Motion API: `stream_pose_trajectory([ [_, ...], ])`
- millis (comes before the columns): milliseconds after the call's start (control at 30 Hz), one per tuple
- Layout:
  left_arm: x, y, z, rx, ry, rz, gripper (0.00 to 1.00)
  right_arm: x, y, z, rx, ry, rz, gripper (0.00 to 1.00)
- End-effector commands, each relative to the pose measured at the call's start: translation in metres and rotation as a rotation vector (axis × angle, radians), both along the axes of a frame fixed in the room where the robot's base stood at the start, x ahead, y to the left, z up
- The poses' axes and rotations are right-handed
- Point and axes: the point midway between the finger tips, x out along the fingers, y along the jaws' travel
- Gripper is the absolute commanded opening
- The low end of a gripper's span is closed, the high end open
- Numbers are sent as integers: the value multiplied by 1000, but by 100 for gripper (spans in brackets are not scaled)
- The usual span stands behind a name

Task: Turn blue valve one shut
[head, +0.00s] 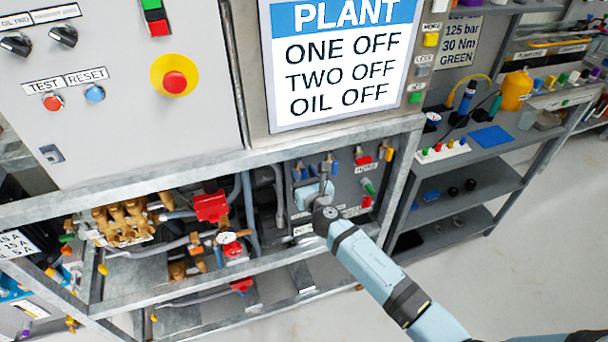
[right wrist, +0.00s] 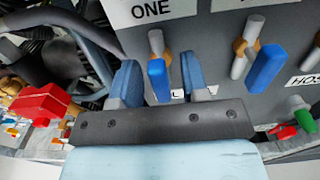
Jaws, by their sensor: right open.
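Blue valve one (right wrist: 158,80) is in the right wrist view under the label ONE (right wrist: 150,8). Its blue lever hangs roughly in line with the grey pipe stub and brass body behind it. My right gripper (right wrist: 160,66) is open, with one finger on each side of the lever. The lever looks closer to the left finger; I cannot tell whether they touch. In the head view my right gripper (head: 305,175) reaches the grey valve panel below the sign, and the valve is small and partly hidden there. My left gripper is not in view.
A second blue lever (right wrist: 266,68) is right of valve one. Red and green handles (right wrist: 290,128) sit farther right, near a HOSE label. A red valve part (right wrist: 42,103) and hoses are at left. The metal frame rail (head: 300,150) runs above the panel.

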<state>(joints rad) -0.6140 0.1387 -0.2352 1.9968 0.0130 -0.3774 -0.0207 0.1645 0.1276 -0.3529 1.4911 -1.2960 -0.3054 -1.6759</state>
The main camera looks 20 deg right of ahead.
Motion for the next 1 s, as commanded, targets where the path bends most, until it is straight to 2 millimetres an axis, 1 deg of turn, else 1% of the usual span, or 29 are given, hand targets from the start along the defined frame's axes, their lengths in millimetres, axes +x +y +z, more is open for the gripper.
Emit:
stream_pose_trajectory([
  [267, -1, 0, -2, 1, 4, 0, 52, 2, 0, 0, 0, 1, 0, 42],
  [300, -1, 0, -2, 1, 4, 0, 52, 2, 0, 0, 0, 1, 0, 37],
  [467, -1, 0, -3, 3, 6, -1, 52, 2, 0, 0, 1, 1, 0, 0],
  [767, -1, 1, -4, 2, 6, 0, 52, 1, 0, -1, 18, 2, 0, 0],
  [1000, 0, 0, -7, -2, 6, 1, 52, 1, 0, -1, 120, 4, 0, 0],
])
